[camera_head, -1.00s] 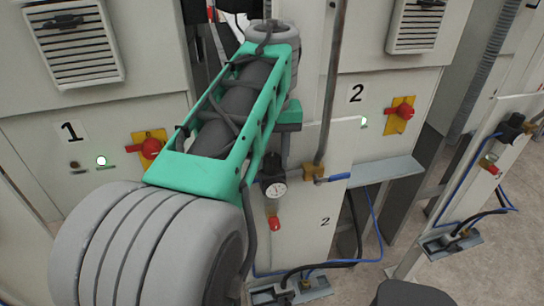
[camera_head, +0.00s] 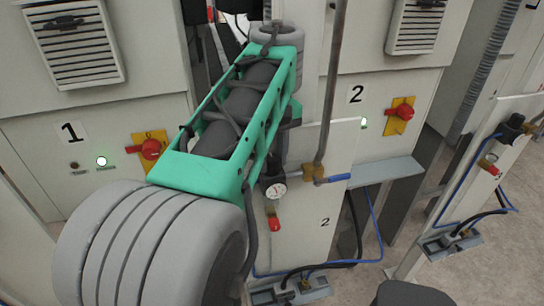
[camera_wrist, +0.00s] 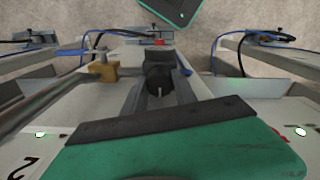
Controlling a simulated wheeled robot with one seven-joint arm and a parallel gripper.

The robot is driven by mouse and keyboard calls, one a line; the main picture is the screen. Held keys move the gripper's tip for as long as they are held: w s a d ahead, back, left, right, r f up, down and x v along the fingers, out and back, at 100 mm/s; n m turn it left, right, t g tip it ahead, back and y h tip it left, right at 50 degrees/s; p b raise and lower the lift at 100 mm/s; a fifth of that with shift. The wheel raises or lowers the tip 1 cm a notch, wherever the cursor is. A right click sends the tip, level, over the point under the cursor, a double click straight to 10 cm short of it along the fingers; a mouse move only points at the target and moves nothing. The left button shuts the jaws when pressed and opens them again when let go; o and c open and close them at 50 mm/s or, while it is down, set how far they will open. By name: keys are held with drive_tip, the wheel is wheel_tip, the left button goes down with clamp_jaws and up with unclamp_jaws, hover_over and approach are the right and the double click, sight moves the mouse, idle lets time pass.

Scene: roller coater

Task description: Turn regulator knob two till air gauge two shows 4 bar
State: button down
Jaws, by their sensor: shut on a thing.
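Regulator knob two (camera_wrist: 158,66) is a black cylinder in the middle of the wrist view. My gripper (camera_wrist: 160,88) is shut on it, with the green gripper body filling the lower part of that view. In the head view my arm hides the knob and most of the gripper. Air gauge two (camera_head: 275,190) is a small round white dial just below the arm, on the panel marked 2. Its needle is too small to read surely. A red part (camera_head: 274,224) hangs below the gauge.
A brass valve (camera_head: 312,172) with a blue lever (camera_head: 334,179) and an upright pipe (camera_head: 332,80) stand close to the right of the gauge. Cabinets 1 and 2 carry red rotary switches (camera_head: 400,112). Another regulator panel (camera_head: 490,160) is at the right.

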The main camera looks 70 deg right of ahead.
sight(272, 157)
drive_tip(key=c, duration=1)
unclamp_jaws()
wheel_tip(272, 157, up, 6)
drive_tip(key=p, duration=0.6)
drive_tip(key=shift+r, duration=0.9)
